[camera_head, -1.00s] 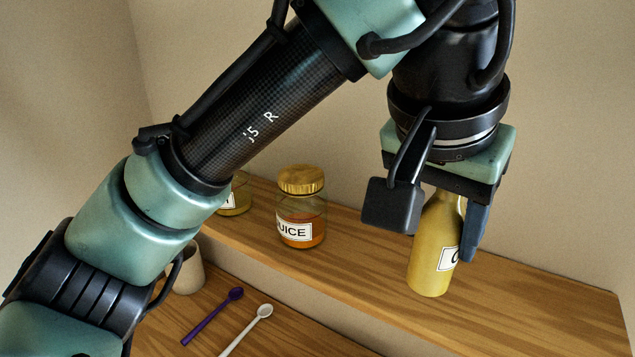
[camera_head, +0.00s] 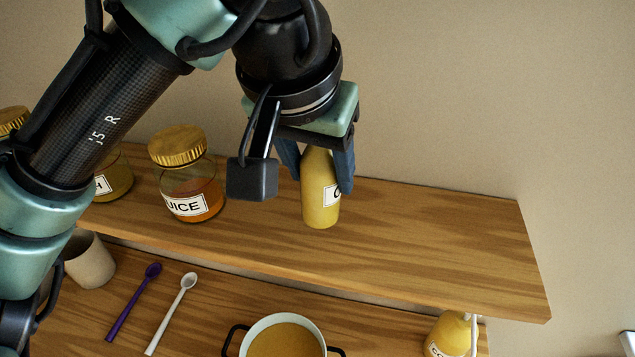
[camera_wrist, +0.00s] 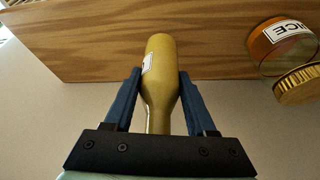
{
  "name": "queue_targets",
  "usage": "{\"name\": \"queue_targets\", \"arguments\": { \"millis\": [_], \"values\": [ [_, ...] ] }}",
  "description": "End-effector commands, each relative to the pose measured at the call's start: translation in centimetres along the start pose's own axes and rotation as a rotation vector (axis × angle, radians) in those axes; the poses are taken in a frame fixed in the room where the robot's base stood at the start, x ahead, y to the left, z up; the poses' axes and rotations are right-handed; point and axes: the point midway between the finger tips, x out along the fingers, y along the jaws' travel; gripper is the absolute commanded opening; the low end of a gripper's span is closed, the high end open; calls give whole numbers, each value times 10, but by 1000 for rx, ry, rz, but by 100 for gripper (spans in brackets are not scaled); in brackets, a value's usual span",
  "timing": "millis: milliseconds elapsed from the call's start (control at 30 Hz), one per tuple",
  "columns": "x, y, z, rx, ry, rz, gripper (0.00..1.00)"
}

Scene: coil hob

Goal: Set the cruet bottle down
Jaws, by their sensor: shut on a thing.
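The cruet bottle (camera_head: 321,205) is yellow, with a narrow neck and a white label that is only partly seen. My gripper (camera_head: 318,176) is shut on its upper part, with blue fingers on both sides. The bottle is about upright over the middle of the upper wooden shelf (camera_head: 430,240). I cannot tell whether its base touches the shelf. In the wrist view the bottle (camera_wrist: 160,60) sits between the two fingers, its base end pointing toward the shelf. The fingers and palm hide part of its neck and top.
A gold-lidded juice jar (camera_head: 187,185) stands on the shelf left of the bottle, with another jar (camera_head: 115,183) beyond it. The shelf right of the bottle is clear. Below are a pot (camera_head: 285,335), two spoons (camera_head: 170,315), a cup (camera_head: 88,262) and another yellow bottle (camera_head: 450,335).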

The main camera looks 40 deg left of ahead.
Motion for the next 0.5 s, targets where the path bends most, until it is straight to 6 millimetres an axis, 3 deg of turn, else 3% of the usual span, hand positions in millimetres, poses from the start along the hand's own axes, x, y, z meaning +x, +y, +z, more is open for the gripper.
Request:
{"name": "queue_targets", "arguments": {
  "millis": [200, 500],
  "values": [
    [26, 0, 11, -1, -2, 2, 0],
    [30, 0, 13, 0, 0, 1, 0]
  ]
}}
